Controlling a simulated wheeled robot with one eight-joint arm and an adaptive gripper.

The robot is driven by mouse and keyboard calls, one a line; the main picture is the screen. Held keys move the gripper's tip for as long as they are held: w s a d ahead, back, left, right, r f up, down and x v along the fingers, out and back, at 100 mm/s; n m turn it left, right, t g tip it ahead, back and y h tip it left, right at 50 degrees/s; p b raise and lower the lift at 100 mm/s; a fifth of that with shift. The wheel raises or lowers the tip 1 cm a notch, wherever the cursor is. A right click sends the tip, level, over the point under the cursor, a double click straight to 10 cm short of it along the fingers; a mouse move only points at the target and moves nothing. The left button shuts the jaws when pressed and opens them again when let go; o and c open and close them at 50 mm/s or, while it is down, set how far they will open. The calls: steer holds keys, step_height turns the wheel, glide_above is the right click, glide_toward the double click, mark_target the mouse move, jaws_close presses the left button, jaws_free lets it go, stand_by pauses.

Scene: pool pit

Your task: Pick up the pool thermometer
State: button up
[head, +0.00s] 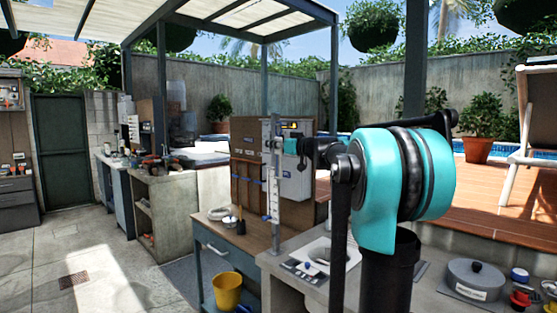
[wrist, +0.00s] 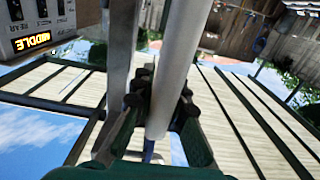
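A pale tube, apparently the pool thermometer (wrist: 178,60), runs lengthwise through the middle of the wrist view. A bit of blue shows at its lower end. My gripper (wrist: 164,92) has its dark fingers close together, one along each side of the tube, seemingly touching it. The tube hides part of the fingertips. In the head view my gripper (head: 292,146) is small and teal, beside the upper part of a grey upright rail (head: 276,165) in front of a brown board. The thermometer is hard to pick out there.
A grey metal post (wrist: 119,65) stands close beside the tube in the wrist view. A wooden workbench (head: 235,238) carries a cup and small items. A yellow bucket (head: 228,291) is beneath. A grey counter (head: 440,297) holds a round lidded pot (head: 475,280).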

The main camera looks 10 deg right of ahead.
jaws_close()
steer(key=shift+s+a+r, duration=0.15)
steer(key=shift+r, duration=0.65)
steer(key=s+a, duration=1)
steer(key=a, duration=0.4)
steer(key=shift+s+a, duration=0.15)
steer(key=shift+s, duration=0.05)
steer(key=shift+f, duration=0.1)
